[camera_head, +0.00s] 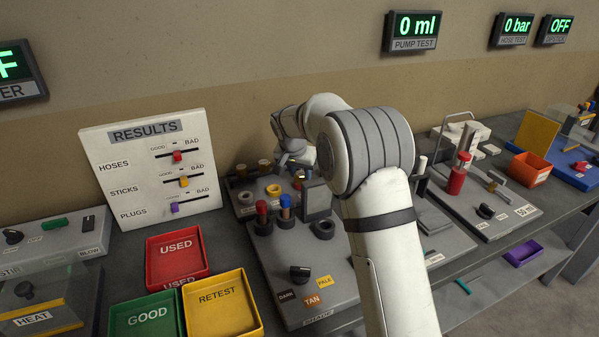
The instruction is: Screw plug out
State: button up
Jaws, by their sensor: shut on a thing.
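My gripper (299,170) points down at the rear of the grey bench unit. It is small in the picture and partly hidden by my wrist and arm. It is shut on a small brass-coloured piece, apparently the plug (300,177), of which only a little shows. I cannot tell whether the plug's thread is still seated.
USED (173,258), GOOD (143,316) and RETEST (220,301) trays lie front left. A results board (150,170) stands behind them. My arm hides the bench's middle.

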jog(key=shift+c, duration=1.1)
jog(key=shift+r+n+y, duration=0.1)
jog(key=shift+n+y, duration=0.2)
grip_shut()
jog(key=n+y+p, duration=0.1)
jog(key=n, duration=0.2)
jog(key=shift+r, duration=0.1)
jog(key=shift+n+y+p, duration=0.5)
jog(key=shift+n+p, duration=0.2)
jog(key=shift+n, duration=0.6)
jog(key=shift+d+n+y, duration=0.15)
jog(key=shift+n+y, duration=0.15)
jog(key=shift+n, duration=0.3)
jog(key=n+y+b, duration=0.1)
jog(key=n, duration=0.2)
jog(key=shift+w, duration=0.1)
jog(key=shift+n+g+y+b, duration=0.3)
jog(key=shift+n+g+b, duration=0.1)
jog(key=shift+n, duration=0.7)
